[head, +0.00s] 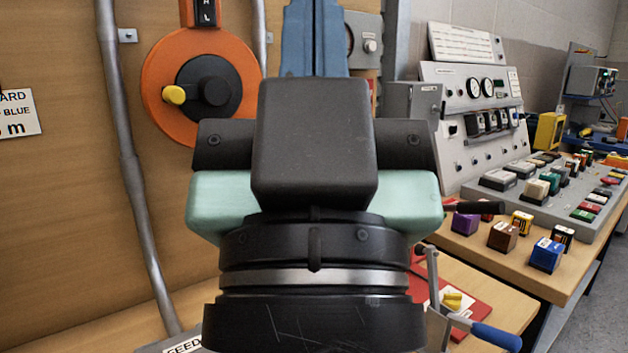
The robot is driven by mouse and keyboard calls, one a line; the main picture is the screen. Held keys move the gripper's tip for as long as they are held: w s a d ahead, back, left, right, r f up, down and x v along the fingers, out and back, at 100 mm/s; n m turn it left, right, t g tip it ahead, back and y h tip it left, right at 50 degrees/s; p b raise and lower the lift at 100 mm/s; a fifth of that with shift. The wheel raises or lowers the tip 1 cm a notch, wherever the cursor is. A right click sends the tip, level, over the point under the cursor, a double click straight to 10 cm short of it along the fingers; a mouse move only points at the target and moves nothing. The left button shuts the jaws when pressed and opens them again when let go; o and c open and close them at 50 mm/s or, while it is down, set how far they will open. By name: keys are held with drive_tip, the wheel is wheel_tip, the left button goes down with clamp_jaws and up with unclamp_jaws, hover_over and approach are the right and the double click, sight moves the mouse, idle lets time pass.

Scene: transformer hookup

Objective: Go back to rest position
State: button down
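My gripper (314,150) fills the middle of the head view, seen from behind. Its black and pale green body points away toward the wooden wall. Its fingertips are hidden behind this body, so I cannot see whether it is open or shut, or whether it holds anything. A blue, tapered shape (314,38) rises just above it; I cannot tell whether it belongs to the gripper or stands behind it.
An orange disc with a black rotary knob and yellow tip (203,88) is on the wall to the left, beside a grey pipe (136,190). A sloped control console (470,125) and bench with coloured blocks (547,254) stand right. A blue-handled lever (495,336) is at lower right.

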wheel_tip(320, 180, up, 26)
drive_tip(key=p, duration=2.3)
drive_tip(key=shift+f, duration=0.25)
